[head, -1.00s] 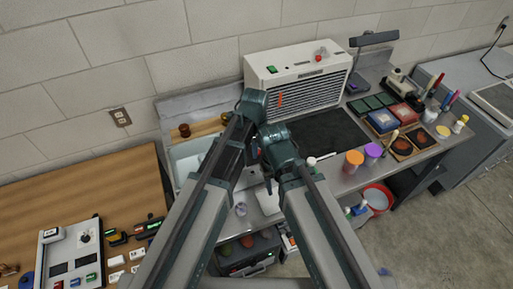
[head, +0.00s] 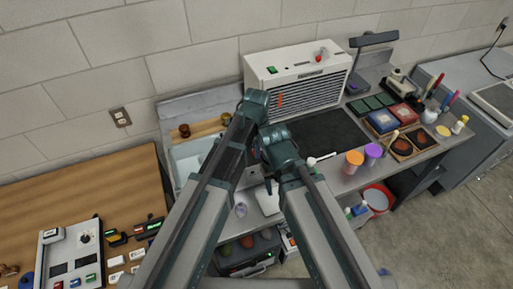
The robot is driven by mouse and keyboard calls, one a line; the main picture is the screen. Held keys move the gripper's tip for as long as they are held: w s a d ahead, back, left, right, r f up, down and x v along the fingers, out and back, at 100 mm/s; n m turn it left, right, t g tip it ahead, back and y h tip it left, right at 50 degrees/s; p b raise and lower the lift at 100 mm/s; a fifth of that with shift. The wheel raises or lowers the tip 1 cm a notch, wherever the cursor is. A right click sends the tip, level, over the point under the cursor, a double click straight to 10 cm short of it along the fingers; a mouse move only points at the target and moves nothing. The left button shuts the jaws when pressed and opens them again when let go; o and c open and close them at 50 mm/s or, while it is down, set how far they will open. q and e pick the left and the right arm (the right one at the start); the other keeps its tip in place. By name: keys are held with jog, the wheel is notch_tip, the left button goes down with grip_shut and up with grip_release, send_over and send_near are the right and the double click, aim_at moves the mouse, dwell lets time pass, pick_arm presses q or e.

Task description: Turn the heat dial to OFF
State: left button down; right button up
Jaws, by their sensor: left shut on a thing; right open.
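My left arm reaches in over the bench, and its gripper (head: 262,140) sits just beyond the wrist, mostly hidden by my own arms. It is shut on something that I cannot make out. My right gripper (head: 267,182) is lower, beside the left one, and open; its fingers are also largely hidden. I cannot pick out the heat dial for certain. A white grilled unit (head: 298,75) stands at the back of the bench with a green switch (head: 272,70) and a red knob (head: 320,57) on top, both clear of my grippers. Any dial between my arms is hidden.
A wooden table (head: 90,195) holds a panel with a black knob (head: 85,238). A red-rimmed bucket (head: 378,197) stands below.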

pick_arm(q)
jog(key=n, duration=0.3)
jog(key=shift+n, duration=2.2)
jog(key=c, duration=0.5)
grip_release()
jog(key=shift+c, duration=0.2)
notch_tip(320, 180, up, 14)
jog(key=p, duration=1.3)
jog(key=shift+s+d+p, duration=0.25)
jog(key=shift+d+p, duration=0.1)
jog(key=shift+p, duration=0.05)
